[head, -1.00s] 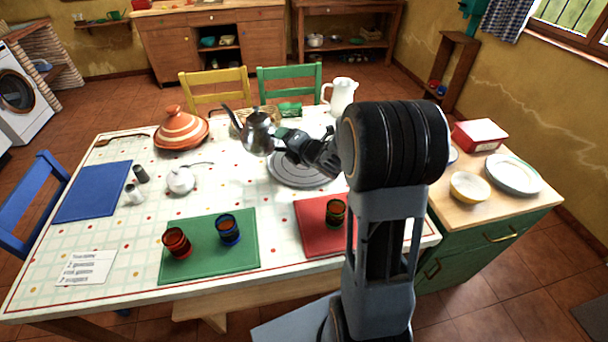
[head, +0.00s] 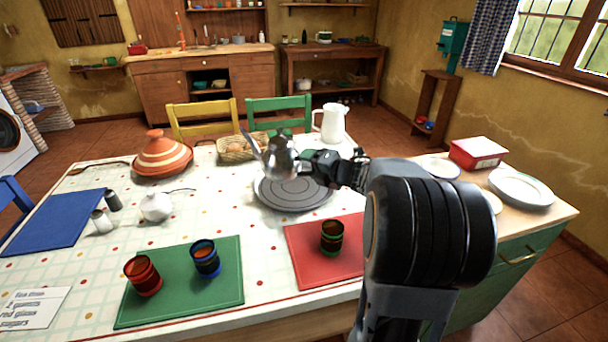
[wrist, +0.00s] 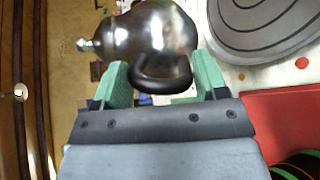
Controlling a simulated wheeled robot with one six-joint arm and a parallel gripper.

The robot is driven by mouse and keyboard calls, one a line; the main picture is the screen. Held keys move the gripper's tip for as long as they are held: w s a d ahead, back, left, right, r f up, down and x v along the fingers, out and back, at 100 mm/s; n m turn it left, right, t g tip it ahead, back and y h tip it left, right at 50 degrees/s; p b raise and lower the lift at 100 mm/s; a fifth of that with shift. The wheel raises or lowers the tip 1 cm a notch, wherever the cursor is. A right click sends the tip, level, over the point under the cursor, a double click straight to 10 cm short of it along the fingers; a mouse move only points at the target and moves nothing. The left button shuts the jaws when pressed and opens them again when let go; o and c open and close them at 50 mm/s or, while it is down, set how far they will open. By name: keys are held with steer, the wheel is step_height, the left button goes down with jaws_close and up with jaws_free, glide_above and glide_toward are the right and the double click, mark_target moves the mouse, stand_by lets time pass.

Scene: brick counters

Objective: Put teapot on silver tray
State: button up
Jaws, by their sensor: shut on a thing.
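A shiny silver teapot (head: 281,158) is held by my gripper (head: 304,158), with its spout pointing up and left. In the wrist view the teapot (wrist: 150,35) and its dark handle (wrist: 162,78) show between the green fingers of my gripper (wrist: 163,85). The grey silver tray (head: 293,193), round with dark rings, lies on the table; in the head view the teapot appears over its back left part. The tray also shows at the upper right of the wrist view (wrist: 265,30). I cannot tell the exact height of the teapot above it.
A white pitcher (head: 333,124) stands behind the tray and a basket (head: 236,149) lies to its left. A red mat (head: 300,245) with a dark glass (head: 332,238) is in front. An orange tagine (head: 162,158) and a small white pot (head: 156,207) stand further left.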

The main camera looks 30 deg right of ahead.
steer(key=shift+w+d+f+b, duration=0.25)
steer(key=shift+w+d+f, duration=1.1)
steer(key=shift+f, duration=0.55)
steer(key=shift+w+d+f+b, duration=0.3)
steer(key=shift+w+d+f, duration=0.7)
steer(key=shift+d+f, duration=0.7)
steer(key=shift+w+d+f+b, duration=0.25)
steer(key=shift+w+d+f, duration=1)
steer(key=shift+f, duration=0.9)
steer(key=o, duration=1.6)
steer(key=shift+s+f, duration=0.1)
steer(key=shift+f, duration=0.1)
steer(key=shift+o, duration=0.2)
steer(key=shift+r, duration=0.1)
steer(key=shift+s+d+r, duration=0.1)
steer(key=shift+s, duration=0.05)
steer(key=v, duration=1.1)
steer(key=shift+s+p, duration=0.3)
steer(key=shift+s, duration=0.05)
